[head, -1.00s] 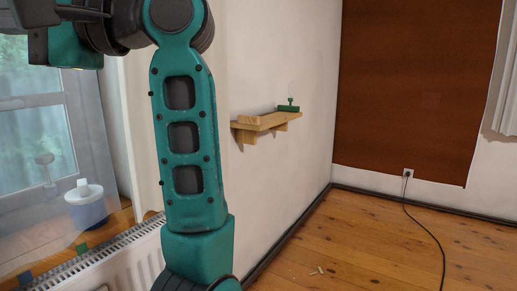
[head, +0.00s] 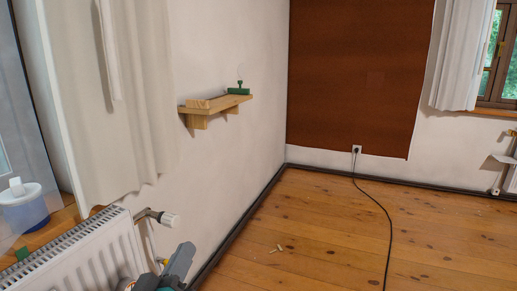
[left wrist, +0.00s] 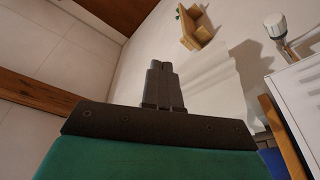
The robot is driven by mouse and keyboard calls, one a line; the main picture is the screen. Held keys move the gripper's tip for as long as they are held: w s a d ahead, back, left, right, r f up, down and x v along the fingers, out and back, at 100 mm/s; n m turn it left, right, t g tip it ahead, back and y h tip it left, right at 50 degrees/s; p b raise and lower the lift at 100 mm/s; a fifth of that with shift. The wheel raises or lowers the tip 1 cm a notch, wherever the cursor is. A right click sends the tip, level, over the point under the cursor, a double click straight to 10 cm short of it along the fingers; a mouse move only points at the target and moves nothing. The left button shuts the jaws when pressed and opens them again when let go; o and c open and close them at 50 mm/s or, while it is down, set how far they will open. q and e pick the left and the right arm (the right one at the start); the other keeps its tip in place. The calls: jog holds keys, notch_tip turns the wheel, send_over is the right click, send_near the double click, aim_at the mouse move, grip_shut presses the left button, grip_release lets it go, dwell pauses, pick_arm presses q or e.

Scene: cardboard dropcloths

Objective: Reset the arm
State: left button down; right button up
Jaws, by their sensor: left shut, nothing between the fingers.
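My left gripper (head: 180,262) shows only in part at the bottom edge of the head view, left of centre, as a dark grey and teal shape in front of the wall and radiator. In the left wrist view its dark fingers (left wrist: 162,72) are together, with nothing between them. The rest of my left arm is below the head view. My right gripper is in neither view.
A wooden wall shelf (head: 217,104) carries a green item (head: 239,91). A white radiator (head: 85,258) with a valve (head: 168,219) stands at lower left, near a blue-and-white bucket (head: 24,209). A black cable (head: 376,203) crosses the otherwise mostly clear wooden floor (head: 320,225).

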pick_arm(q)
jog(key=s+f+m+g+y+p, duration=0.1)
jog(key=s+f+m+g, duration=0.35)
jog(key=s+f, duration=0.45)
jog(key=s+f+m+g, duration=0.3)
jog(key=s+f+g, duration=0.3)
jog(key=f, duration=0.5)
jog(key=s+a+r+t+y+p, duration=0.1)
jog(key=a+r+p, duration=0.3)
jog(key=r+p, duration=0.8)
jog(key=s+n+p, duration=0.1)
jog(key=p, duration=0.5)
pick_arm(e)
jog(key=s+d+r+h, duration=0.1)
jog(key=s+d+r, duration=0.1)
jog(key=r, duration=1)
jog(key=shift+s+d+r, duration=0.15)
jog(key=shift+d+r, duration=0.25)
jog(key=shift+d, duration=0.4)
